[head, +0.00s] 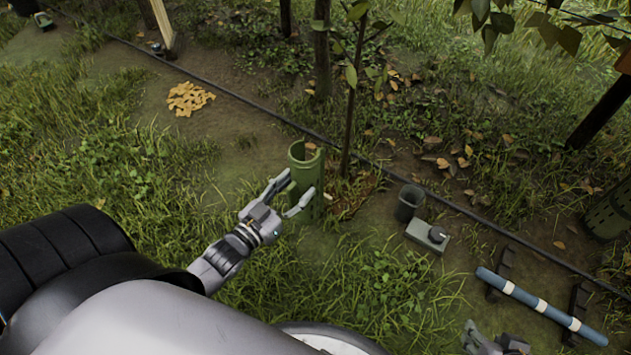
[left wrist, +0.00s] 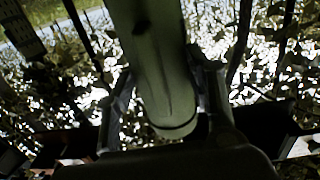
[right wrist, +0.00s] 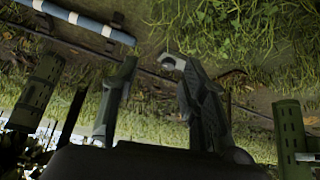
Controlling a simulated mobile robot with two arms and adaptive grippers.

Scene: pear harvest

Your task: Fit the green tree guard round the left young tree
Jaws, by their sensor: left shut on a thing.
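The green tree guard (head: 307,172) is an upright, open-topped tube in the head view, just left of the thin trunk of the young tree (head: 352,105). It is beside the trunk, not around it. My left gripper (head: 292,196) is shut on the guard from the left; the left wrist view shows the green tube (left wrist: 155,65) between the fingers. Whether the guard's lower end touches the ground is hard to tell. My right gripper (right wrist: 155,100) is open and empty in its wrist view; only part of it shows at the head view's bottom edge.
A black hose (head: 250,104) runs diagonally behind the guard. Right of the tree are a dark pot (head: 408,203), a grey box (head: 427,236) and a blue-white pole (head: 540,305) on dark supports. A perforated green guard (head: 611,212) stands at the far right. Grass in front is clear.

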